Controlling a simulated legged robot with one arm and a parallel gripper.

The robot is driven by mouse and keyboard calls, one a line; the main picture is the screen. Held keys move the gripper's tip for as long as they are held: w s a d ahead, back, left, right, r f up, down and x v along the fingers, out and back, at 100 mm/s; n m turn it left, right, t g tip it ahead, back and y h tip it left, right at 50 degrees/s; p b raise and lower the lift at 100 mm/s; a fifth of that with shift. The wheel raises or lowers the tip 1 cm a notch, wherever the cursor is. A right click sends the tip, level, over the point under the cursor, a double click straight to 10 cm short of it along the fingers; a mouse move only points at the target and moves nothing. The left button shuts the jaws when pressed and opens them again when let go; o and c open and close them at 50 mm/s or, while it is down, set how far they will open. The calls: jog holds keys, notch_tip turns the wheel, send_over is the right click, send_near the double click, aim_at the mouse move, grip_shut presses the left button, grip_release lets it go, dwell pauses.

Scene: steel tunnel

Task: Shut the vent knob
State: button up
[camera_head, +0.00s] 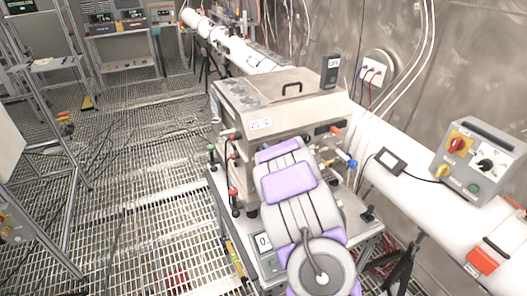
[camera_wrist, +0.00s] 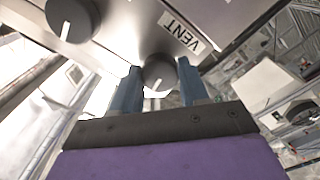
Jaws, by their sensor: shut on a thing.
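The vent knob (camera_wrist: 159,72) is a dark round knob with a white pointer mark. It sits on the panel of a steel box (camera_head: 255,122), beside a label reading VENT, upside down in the wrist view. The mark points toward the bottom of the wrist view. My gripper (camera_wrist: 158,78) has one blue-grey finger on each side of the knob and is shut on it. In the head view my arm hides the knob and the gripper.
Another dark knob (camera_wrist: 72,18) with a white mark is at the upper left of the wrist view. A white pipe (camera_head: 400,180) and a grey control box (camera_head: 478,160) are at right. Grating floor at left is partly open.

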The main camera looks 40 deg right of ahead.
jog(key=m+p, duration=0.1)
jog(key=m, duration=0.1)
jog(key=m+p, duration=0.1)
jog(key=m, duration=0.1)
jog(key=m+p, duration=0.1)
jog(key=shift+s+f+m, duration=0.15)
jog(key=shift+f+m, duration=0.15)
jog(key=shift+m, duration=0.1)
jog(key=shift+r+m+p, duration=0.2)
jog(key=shift+m+p, duration=0.3)
jog(key=shift+m, duration=0.2)
jog(key=shift+r, duration=0.2)
jog(key=o, duration=1)
jog(key=shift+w+f, duration=0.1)
jog(key=shift+w, duration=0.1)
jog(key=shift+o, duration=0.2)
jog(key=shift+s, duration=0.1)
